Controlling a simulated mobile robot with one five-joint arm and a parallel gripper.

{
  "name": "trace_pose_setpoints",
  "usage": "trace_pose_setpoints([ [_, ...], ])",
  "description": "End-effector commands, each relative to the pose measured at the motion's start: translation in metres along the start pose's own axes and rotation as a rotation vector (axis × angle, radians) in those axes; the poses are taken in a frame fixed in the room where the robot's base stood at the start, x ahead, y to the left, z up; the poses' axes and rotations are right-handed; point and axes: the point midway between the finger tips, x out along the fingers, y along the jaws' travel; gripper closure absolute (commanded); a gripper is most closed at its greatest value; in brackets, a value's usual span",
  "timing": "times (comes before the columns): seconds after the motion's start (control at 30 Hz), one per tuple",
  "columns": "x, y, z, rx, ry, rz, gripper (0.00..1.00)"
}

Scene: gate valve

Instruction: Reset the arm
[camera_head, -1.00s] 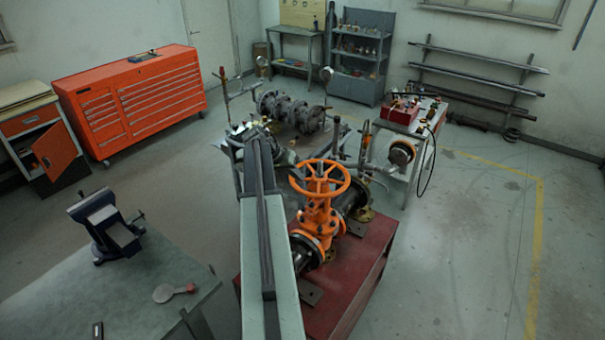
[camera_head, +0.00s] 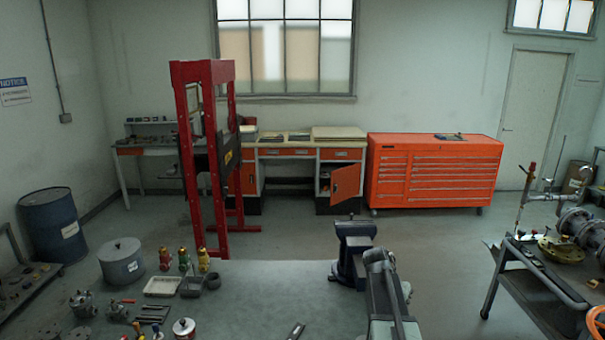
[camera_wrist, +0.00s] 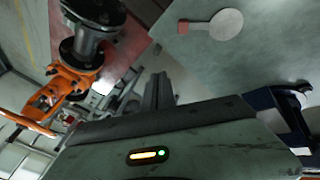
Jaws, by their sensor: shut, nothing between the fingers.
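My arm (camera_head: 388,295) shows in the head view at the bottom, right of centre. Its far end is just right of the blue vise (camera_head: 352,255) in the picture; I cannot tell the gap between them. In the wrist view my gripper (camera_wrist: 158,88) shows as narrow dark fingers close together, with nothing held. The orange gate valve (camera_wrist: 65,88) is at the left of the wrist view, apart from the fingers. In the head view only an orange edge of it (camera_head: 597,325) shows at the lower right.
The workbench (camera_head: 270,290) carries a grey pot (camera_head: 121,262), small bottles and metal parts on its left. A red press frame (camera_head: 190,150) stands behind it. An orange tool chest (camera_head: 435,172) is at the back. A cart (camera_head: 535,275) is at right. Floor shows between bench and cart.

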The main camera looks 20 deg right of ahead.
Motion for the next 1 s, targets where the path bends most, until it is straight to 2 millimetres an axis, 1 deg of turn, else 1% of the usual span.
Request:
trace_pose_setpoints([
  [0.03, 0.006, -0.038, 0.036, -0.066, 0.001, -0.037, 1.00],
  [0.07, 0.003, -0.058, 0.053, -0.108, -0.001, -0.059, 1.00],
  [0.1, -0.001, -0.082, 0.078, -0.163, -0.006, -0.091, 1.00],
  [0.17, -0.007, -0.116, 0.118, -0.254, -0.016, -0.138, 1.00],
  [0.2, -0.011, -0.136, 0.147, -0.317, -0.025, -0.171, 1.00],
  [0.27, -0.018, -0.161, 0.189, -0.413, -0.040, -0.221, 1.00],
  [0.3, -0.022, -0.173, 0.217, -0.477, -0.054, -0.254, 1.00],
  [0.37, -0.029, -0.184, 0.254, -0.567, -0.076, -0.303, 1.00],
  [0.4, -0.034, -0.185, 0.274, -0.625, -0.095, -0.337, 1.00],
  [0.47, -0.043, -0.176, 0.297, -0.705, -0.132, -0.394, 1.00],
  [0.5, -0.046, -0.174, 0.308, -0.759, -0.149, -0.427, 1.00],
  [0.53, -0.048, -0.176, 0.311, -0.792, -0.155, -0.444, 1.00],
  [0.63, -0.049, -0.179, 0.309, -0.847, -0.152, -0.451, 1.00],
  [0.67, -0.049, -0.179, 0.309, -0.852, -0.151, -0.451, 0.94],
  [0.7, -0.049, -0.179, 0.309, -0.853, -0.150, -0.451, 0.83],
  [0.77, -0.049, -0.179, 0.308, -0.852, -0.150, -0.450, 0.67],
  [0.8, -0.049, -0.179, 0.308, -0.851, -0.150, -0.450, 0.60],
  [1.0, -0.048, -0.179, 0.308, -0.849, -0.149, -0.449, 0.60],
])
